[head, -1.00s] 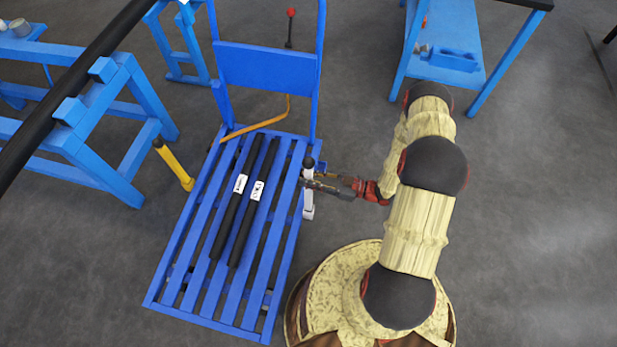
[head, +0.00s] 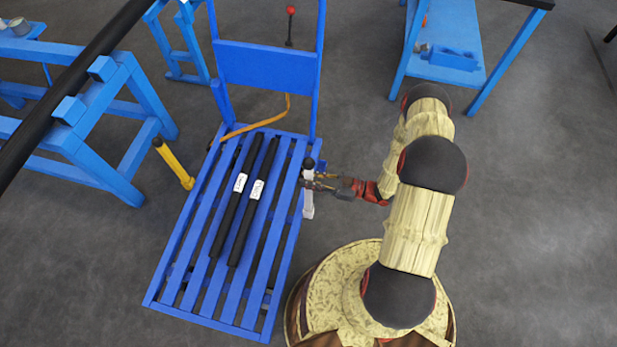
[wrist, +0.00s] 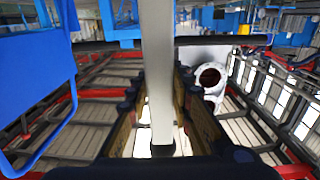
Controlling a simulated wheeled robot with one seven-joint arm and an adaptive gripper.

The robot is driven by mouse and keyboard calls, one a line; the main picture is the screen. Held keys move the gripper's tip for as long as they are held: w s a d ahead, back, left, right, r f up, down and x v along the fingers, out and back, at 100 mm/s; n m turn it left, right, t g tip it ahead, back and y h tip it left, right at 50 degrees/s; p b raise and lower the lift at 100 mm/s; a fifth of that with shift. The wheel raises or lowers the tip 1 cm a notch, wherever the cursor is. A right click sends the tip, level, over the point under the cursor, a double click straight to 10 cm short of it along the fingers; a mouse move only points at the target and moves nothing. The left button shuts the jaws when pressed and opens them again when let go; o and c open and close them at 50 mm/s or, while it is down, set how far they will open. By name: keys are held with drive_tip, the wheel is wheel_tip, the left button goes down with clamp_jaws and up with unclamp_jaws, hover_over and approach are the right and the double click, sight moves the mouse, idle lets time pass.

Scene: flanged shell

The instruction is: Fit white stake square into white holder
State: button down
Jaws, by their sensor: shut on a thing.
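The white stake (head: 308,202) stands about upright at the right edge of the blue cart, with a black knob at its top. My gripper (head: 311,181) reaches it from the right, below the knob. In the wrist view the stake (wrist: 158,65) runs as a pale bar between the two fingers, and my gripper (wrist: 160,105) is shut on it. A white rounded piece with a dark round opening (wrist: 207,72) shows just right of the stake there. I cannot tell whether it is the white holder. The stake's lower end is not clear in the wrist view.
The blue slatted cart (head: 185,255) carries two black rods (head: 254,215) with white labels. A yellow post (head: 174,165) stands to its left, beside a blue trestle (head: 100,165). A blue table (head: 450,60) is at the back right. Floor right of my arm is clear.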

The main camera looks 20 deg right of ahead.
wheel_tip(320, 180, down, 7)
drive_tip(key=shift+r, duration=0.15)
idle(2.7)
drive_tip(key=c, duration=1.5)
unclamp_jaws()
drive_tip(key=shift+d, duration=0.1)
drive_tip(key=v, duration=1.1)
drive_tip(key=shift+s+d, duration=0.25)
drive_tip(key=shift+d, duration=0.05)
